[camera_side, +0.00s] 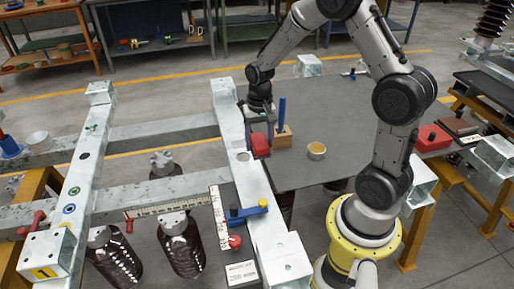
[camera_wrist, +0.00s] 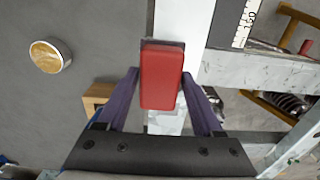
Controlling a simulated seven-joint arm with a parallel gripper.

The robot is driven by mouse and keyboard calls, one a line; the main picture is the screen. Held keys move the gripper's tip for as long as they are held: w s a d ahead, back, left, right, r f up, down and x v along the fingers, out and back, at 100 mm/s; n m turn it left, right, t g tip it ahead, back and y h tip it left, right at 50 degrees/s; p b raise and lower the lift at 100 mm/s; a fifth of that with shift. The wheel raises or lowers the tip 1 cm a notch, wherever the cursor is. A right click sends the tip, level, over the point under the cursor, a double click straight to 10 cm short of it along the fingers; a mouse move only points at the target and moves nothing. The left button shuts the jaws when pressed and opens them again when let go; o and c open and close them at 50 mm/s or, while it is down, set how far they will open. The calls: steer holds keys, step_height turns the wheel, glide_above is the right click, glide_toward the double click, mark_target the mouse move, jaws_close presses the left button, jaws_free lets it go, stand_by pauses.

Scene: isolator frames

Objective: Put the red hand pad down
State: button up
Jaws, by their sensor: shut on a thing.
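The red hand pad (camera_side: 260,144) is a small red block with a darker edge along one side. It also shows in the wrist view (camera_wrist: 162,76), upright between the two purple fingers. My gripper (camera_side: 262,125) is shut on it. In the wrist view the fingers (camera_wrist: 165,98) reach along both sides of the pad. The pad is over or beside the inner edge of the pale galvanised beam (camera_side: 233,118), close to the grey table top (camera_side: 350,98). I cannot tell whether the pad touches either one.
A wooden block with a blue rod (camera_side: 282,135) stands right beside the pad. A small round tin (camera_side: 316,150) sits on the grey table. A blue clamp (camera_side: 247,211) and a white-marked square (camera_side: 217,215) lie at the beam's near part. The table's far middle is clear.

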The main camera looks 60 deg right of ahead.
steer(key=shift+s+a+f, duration=0.1)
steer(key=shift+s+f, duration=0.05)
steer(key=shift+s, duration=0.15)
steer(key=s+a+r, duration=0.2)
steer(key=s, duration=0.8)
steer(key=s+a+r, duration=0.2)
steer(key=s+r, duration=0.1)
steer(key=s, duration=0.8)
glide_above(292, 173)
step_height(292, 173, down, 9)
steer(key=shift+s+a+r, duration=0.1)
steer(key=shift+s+a, duration=0.05)
steer(key=shift+w+f, duration=0.2)
steer(key=shift+f, duration=1.65)
steer(key=shift+f, duration=0.2)
steer(key=o, duration=1.2)
